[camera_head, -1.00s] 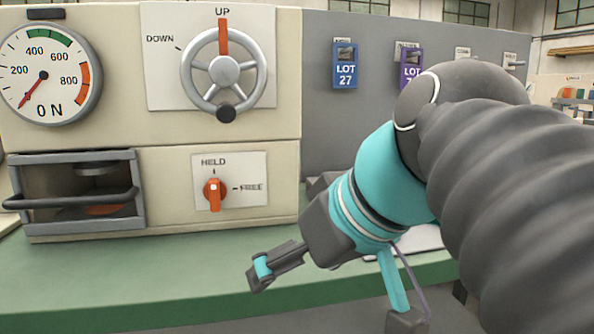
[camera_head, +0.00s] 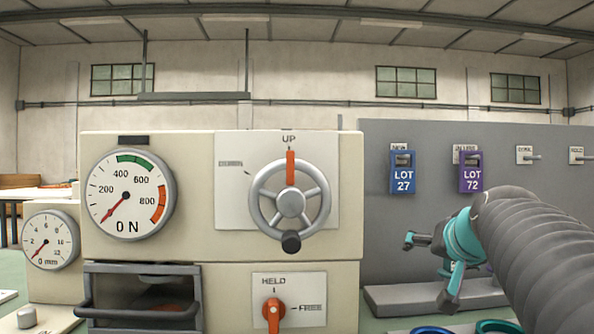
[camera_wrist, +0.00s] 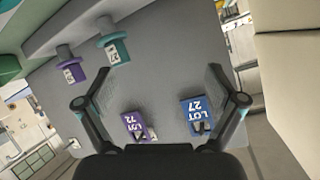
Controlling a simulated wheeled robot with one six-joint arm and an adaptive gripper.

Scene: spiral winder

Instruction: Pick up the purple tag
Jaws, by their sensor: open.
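The purple tag (camera_head: 471,172), marked LOT 72, hangs from a peg on the grey panel in the head view. In the wrist view the same purple tag (camera_wrist: 134,124) appears tilted, low and left of the middle. My gripper (camera_head: 428,272) is below and left of it in the head view, in front of the panel. In the wrist view my gripper (camera_wrist: 158,74) has its two fingers spread wide with nothing between them. The tag is apart from the fingers; its distance is hard to judge.
A blue LOT 27 tag (camera_head: 403,172) hangs left of the purple one. Two empty-looking pegs (camera_head: 531,157) are to the right. A cream machine with a handwheel (camera_head: 290,203) stands left. Another purple piece (camera_wrist: 71,70) and a teal piece (camera_wrist: 114,50) show in the wrist view.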

